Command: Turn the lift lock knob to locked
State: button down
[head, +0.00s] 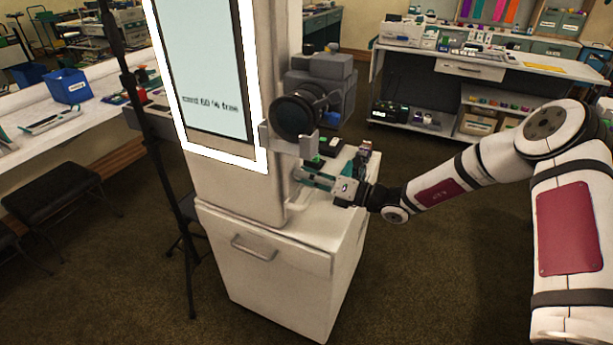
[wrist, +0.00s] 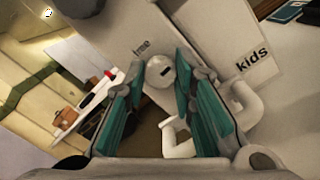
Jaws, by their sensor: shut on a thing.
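The lift lock knob (wrist: 160,72) is a small round grey knob with a short dark mark on its face, in the upper middle of the wrist view. It sits on the side of a white kiosk (head: 240,187). My gripper (wrist: 161,78), with teal fingers, is shut on the knob, one fingertip on each side. In the head view my gripper (head: 312,178) reaches in from the right at the kiosk's side, above its lower cabinet; I cannot make out the knob there. A label (wrist: 140,47) beside the knob is too tilted and small to read surely.
Another label (wrist: 252,62) reads "kids". A white bent handle (wrist: 245,105) is close right of my fingers. The kiosk's screen (head: 205,65) and a dark round lens (head: 294,117) stand above my gripper. A black stand (head: 160,150) is left; open floor lies right.

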jog(key=shift+f+m, duration=0.1)
jog(key=shift+m, duration=0.2)
dwell(0.4)
jog(key=c, duration=1.3)
grip_release()
jog(key=v, duration=1.2)
